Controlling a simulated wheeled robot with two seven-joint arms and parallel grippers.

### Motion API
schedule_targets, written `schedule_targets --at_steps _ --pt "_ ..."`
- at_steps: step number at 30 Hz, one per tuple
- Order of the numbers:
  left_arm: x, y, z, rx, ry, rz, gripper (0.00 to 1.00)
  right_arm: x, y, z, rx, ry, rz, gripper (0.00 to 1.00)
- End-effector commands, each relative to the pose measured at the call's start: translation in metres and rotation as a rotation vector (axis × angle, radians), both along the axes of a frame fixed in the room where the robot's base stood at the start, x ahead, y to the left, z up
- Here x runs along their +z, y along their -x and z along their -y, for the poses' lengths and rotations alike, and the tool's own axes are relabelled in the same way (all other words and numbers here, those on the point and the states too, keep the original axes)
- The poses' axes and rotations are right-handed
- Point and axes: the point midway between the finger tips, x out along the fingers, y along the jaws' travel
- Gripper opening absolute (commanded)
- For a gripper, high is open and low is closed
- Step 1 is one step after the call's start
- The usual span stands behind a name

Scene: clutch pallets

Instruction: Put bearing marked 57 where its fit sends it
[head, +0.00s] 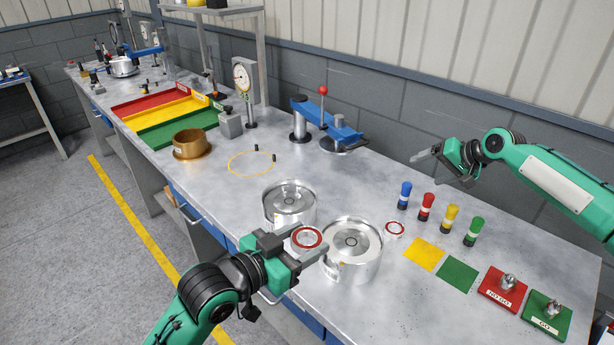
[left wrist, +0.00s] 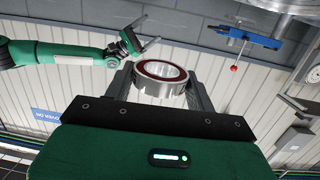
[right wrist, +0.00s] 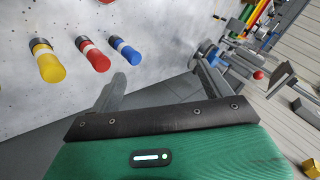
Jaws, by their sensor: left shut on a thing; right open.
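My left gripper (head: 312,250) is shut on a silver bearing with a red ring (head: 307,238), held above the bench near the two silver housings. The bearing (left wrist: 162,83) sits between the fingers in the left wrist view; no number is readable on it. A second red-ringed bearing (head: 395,229) lies on the bench right of the nearer housing (head: 350,270). The other housing (head: 289,211) stands behind it to the left. My right gripper (head: 424,156) is open and empty over the far right of the bench; its spread fingers show in the right wrist view (right wrist: 165,90).
Blue, red, yellow and green capped markers (head: 426,207) stand right of the housings. Yellow (head: 424,254) and green squares, and NO GO (head: 500,294) and GO blocks lie nearer. A blue press (head: 326,125), brass cup (head: 190,146) and red, yellow and green trays (head: 170,135) stand farther back.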

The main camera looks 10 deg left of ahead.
Motion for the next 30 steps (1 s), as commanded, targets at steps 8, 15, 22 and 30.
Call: schedule_targets --at_steps 8,15,22,30 --pt "0.001 0.0 0.0 0.0 0.001 0.001 0.26 0.051 0.073 -0.149 0.382 0.143 -0.098 0.81" --pt "0.001 0.0 0.0 0.0 0.001 0.001 0.26 0.098 0.167 -0.241 0.725 0.383 -0.148 0.81" --pt "0.001 0.0 0.0 0.0 0.001 0.001 0.26 0.133 0.242 -0.281 0.953 0.634 -0.151 0.81" --pt "0.001 0.0 0.0 0.0 0.001 0.002 0.26 0.147 0.275 -0.291 1.043 0.773 -0.147 0.81"
